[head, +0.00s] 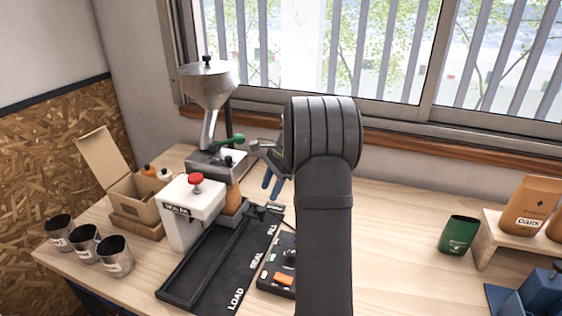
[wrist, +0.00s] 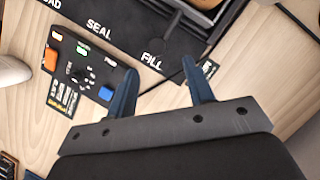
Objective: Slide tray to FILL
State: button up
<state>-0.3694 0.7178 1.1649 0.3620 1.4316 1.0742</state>
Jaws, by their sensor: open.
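A long black track (head: 168,293) with raised edges runs from the front of the table toward the hopper machine. Its right side carries the white words LOAD, SEAL and FILL, and FILL (wrist: 152,60) also shows in the wrist view. I cannot clearly tell a separate tray from the track; a dark holder with a rod (wrist: 180,22) and a brown item are beside FILL at the top of the wrist view. My gripper (head: 272,186) is open, with blue fingers above the track's far right end. In the wrist view, its fingertips (wrist: 166,72) are apart with nothing between them.
A control box (wrist: 85,65) with colored buttons lies right of the track. A white press (head: 188,222) with a red knob and a metal hopper (head: 207,84) stand at left. The right tabletop is mostly clear.

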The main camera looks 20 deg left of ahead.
aim_at(262, 209)
jog(key=v, duration=1)
jog(key=shift+r, duration=0.25)
jog(key=x, duration=1.7)
jog(key=shift+f, duration=0.25)
jog(key=v, duration=1.8)
jog(key=x, duration=1.8)
jog(key=shift+s, duration=0.4)
jog(key=s, duration=2.5)
jog(key=shift+s, duration=0.25)
